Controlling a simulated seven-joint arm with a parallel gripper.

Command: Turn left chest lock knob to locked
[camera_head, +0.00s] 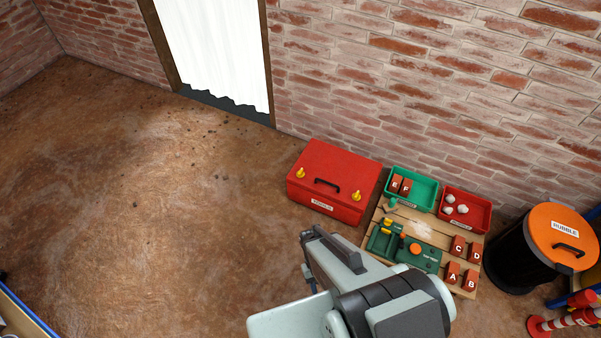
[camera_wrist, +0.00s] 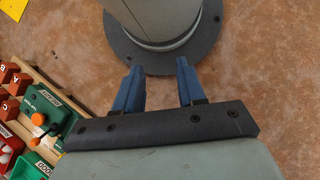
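The red chest (camera_head: 335,170) stands closed on the floor against the brick wall in the head view. It has a black handle (camera_head: 327,184) and a label on its front. The left lock knob (camera_head: 300,173) is yellow and sits at the chest's front left; a matching right knob (camera_head: 355,196) sits at the front right. The knobs are too small to read their lock setting. In the wrist view my gripper (camera_wrist: 158,77) has its two blue fingers apart with nothing between them. The chest is not in the wrist view. My fingertips cannot be made out in the head view.
Right of the chest are a green bin (camera_head: 425,190), a red bin (camera_head: 481,213) and a wooden pallet (camera_head: 405,216) with tools and lettered bricks. A black rubble bucket (camera_head: 507,262) with an orange lid stands further right. Open floor lies left of the chest.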

